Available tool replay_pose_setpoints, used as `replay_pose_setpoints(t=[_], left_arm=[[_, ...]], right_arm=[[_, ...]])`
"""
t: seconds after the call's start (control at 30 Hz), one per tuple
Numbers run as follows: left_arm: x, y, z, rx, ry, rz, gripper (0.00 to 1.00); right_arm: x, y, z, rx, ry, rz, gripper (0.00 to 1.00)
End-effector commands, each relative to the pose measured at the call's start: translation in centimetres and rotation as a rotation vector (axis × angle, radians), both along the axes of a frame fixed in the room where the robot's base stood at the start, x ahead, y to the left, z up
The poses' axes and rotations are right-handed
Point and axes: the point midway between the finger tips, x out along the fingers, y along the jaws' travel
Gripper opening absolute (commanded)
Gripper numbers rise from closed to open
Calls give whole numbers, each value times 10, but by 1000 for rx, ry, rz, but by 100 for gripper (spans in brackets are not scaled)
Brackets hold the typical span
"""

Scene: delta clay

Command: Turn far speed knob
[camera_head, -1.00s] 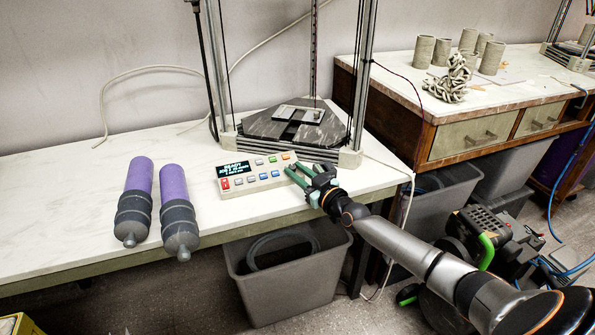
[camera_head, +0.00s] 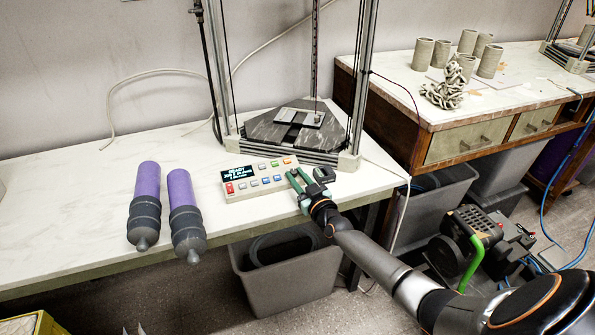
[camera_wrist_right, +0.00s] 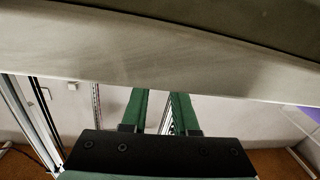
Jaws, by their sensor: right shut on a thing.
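The light grey control box (camera_head: 256,194) lies on the white bench in front of the printer, with a dark lit screen (camera_head: 239,181) and several coloured buttons. My right gripper (camera_head: 296,174) reaches in from the lower right, its green fingers over the right end of the box. It is shut on what I take to be the far speed knob, which the fingers hide. In the right wrist view the two green fingers (camera_wrist_right: 162,110) stand a little apart, pointing at a pale surface. The knob cannot be made out there.
Two purple and grey cartridges (camera_head: 186,212) lie left of the box. The printer's dark base (camera_head: 292,132) and posts stand close behind. A dark block (camera_head: 324,174), unclear what, shows right of the fingers. A grey bin (camera_head: 285,275) stands below the bench edge.

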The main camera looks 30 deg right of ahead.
Motion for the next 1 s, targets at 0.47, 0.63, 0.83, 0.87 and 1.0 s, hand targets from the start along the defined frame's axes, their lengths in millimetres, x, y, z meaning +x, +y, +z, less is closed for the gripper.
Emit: replay_pose_setpoints(t=[0.47, 0.63, 0.83, 0.87, 1.0], left_arm=[[3, 0, 39, -3, -12, 9, 0], [1, 8, 42, 7, -15, 24, 0], [-6, 16, 36, 17, 1, 35, 0], [-7, 16, 35, 18, 2, 36, 0], [-7, 16, 35, 17, 3, 36, 0]], right_arm=[[1, 7, 3, 71, -12, -205, 0], [3, 10, 1, 104, -19, -313, 0], [3, 11, -1, 132, -28, -412, 0], [4, 11, -1, 135, -28, -422, 0], [4, 11, -1, 145, -32, -459, 0]])
